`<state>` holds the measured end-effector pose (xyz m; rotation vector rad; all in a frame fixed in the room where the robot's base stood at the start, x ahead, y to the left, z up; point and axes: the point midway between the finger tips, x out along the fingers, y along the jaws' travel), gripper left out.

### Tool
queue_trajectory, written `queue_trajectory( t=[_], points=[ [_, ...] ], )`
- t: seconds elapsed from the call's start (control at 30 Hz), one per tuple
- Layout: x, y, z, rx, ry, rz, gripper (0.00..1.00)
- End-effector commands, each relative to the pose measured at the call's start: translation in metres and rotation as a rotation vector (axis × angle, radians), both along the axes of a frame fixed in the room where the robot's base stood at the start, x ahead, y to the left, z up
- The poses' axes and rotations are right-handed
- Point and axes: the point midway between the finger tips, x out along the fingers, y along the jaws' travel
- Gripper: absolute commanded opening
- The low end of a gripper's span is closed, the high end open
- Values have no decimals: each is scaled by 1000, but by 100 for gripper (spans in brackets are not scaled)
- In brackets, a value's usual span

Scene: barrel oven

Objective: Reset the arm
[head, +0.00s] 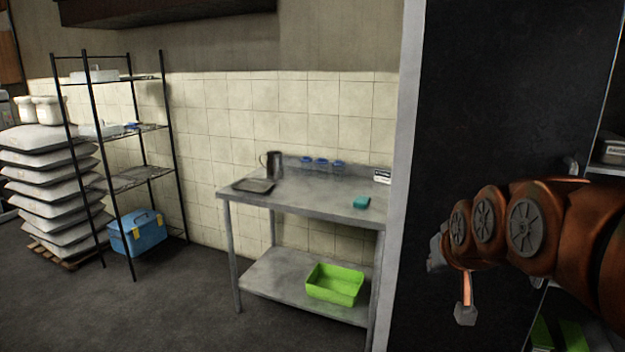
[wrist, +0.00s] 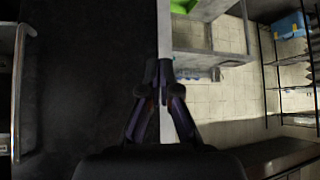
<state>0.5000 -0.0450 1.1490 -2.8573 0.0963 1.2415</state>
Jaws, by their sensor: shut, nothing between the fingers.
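My copper-coloured arm (head: 540,230) reaches in from the right edge of the head view, in front of a tall dark panel (head: 480,100). The gripper end is at the left of the arm and is mostly hidden by it in the head view. In the wrist view my gripper (wrist: 159,72) is shut, with its fingertips together and nothing between them. It points along the pale edge of the dark panel.
A metal table (head: 300,196) stands left of the panel, with a jug (head: 273,164), a tray (head: 254,186) and a teal block (head: 361,202) on it. A green bin (head: 335,284) is on its lower shelf. A wire rack (head: 140,178) and a blue box (head: 137,236) stand farther left. The floor between is clear.

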Motion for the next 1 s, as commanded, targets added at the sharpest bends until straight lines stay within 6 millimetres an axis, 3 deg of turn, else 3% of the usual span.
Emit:
queue_trajectory(
  t=[0.1, 0.3, 0.5, 0.6, 0.73, 1.0],
  points=[
    [-56, 16, -46, 12, 186, 22, 0],
    [-161, 34, -108, 26, 500, 45, 0],
    [-257, 43, -143, 31, 766, 58, 0],
    [-289, 44, -151, 31, 853, 59, 0],
    [-307, 45, -155, 32, 902, 61, 0],
    [-310, 45, -155, 32, 910, 61, 0]
  ],
)
